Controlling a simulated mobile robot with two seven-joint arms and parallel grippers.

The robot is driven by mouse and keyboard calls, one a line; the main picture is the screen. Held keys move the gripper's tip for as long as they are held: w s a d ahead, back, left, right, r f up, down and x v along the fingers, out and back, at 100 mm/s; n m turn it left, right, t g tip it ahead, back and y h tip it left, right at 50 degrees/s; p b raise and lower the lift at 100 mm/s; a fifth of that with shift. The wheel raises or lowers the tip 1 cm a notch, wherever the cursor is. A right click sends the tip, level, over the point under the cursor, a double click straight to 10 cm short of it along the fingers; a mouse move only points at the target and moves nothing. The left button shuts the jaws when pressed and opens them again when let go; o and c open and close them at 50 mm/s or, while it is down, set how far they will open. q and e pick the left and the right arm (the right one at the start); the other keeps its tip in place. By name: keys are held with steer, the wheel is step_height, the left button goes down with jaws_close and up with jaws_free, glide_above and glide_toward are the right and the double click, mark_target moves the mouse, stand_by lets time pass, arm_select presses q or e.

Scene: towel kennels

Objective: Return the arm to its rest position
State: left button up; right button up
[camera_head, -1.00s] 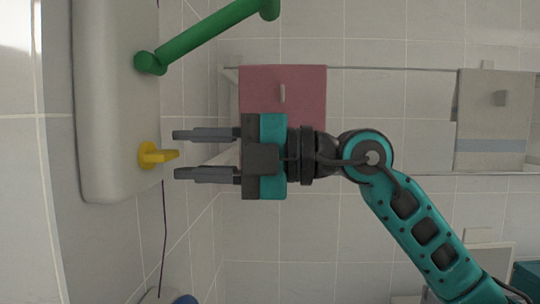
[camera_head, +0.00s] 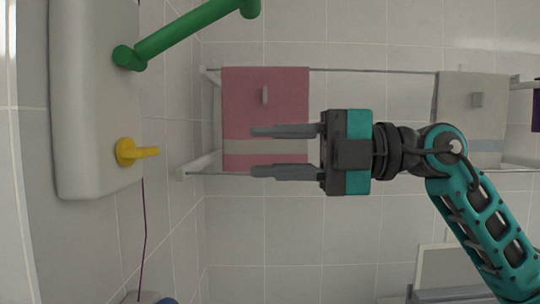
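My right gripper (camera_head: 254,151) is open and empty, its two dark fingers apart and pointing left. In the head view its fingertips overlap the lower part of the pink towel (camera_head: 265,110) behind them; I cannot tell the distance between them. My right arm (camera_head: 488,230) reaches in from the lower right corner. My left gripper does not show.
The pink towel and a grey towel (camera_head: 468,90) hang on a wall rack (camera_head: 370,70). A pale panel (camera_head: 85,100) at the left bears a green handle (camera_head: 190,35) and a yellow knob (camera_head: 126,152). A purple cord (camera_head: 145,220) hangs below the panel.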

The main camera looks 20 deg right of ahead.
steer(key=shift+f, duration=0.1)
steer(key=w+d+f+m+t+h+p, duration=0.1)
steer(key=w+d+f+m+t+h, duration=0.15)
steer(key=f+m+t, duration=0.45)
steer(key=w+d+f+m+t+h+p, duration=0.15)
steer(key=f+m+h, duration=0.25)
steer(key=f+m, duration=0.7)
steer(key=w+d+f+m+t+h, duration=0.1)
steer(key=w+f+m+t+h, duration=0.35)
steer(key=f, duration=0.85)
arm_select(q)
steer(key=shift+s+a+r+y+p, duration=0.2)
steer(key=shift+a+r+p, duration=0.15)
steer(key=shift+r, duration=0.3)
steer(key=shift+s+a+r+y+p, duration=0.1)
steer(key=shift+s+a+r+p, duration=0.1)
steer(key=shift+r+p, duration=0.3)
arm_select(e)
steer(key=s+f+m+g+h, duration=0.2)
steer(key=s+f+m+g, duration=0.1)
steer(key=s+f, duration=0.6)
steer(key=s+f+m+g+h, duration=0.2)
steer(key=s+f+m+g, duration=0.2)
steer(key=s+f, duration=0.5)
step_height(320, 180, down, 7)
steer(key=shift+s+a+f+g, duration=0.1)
steer(key=shift+s+a+g, duration=0.15)
steer(key=shift+s+g, duration=0.15)
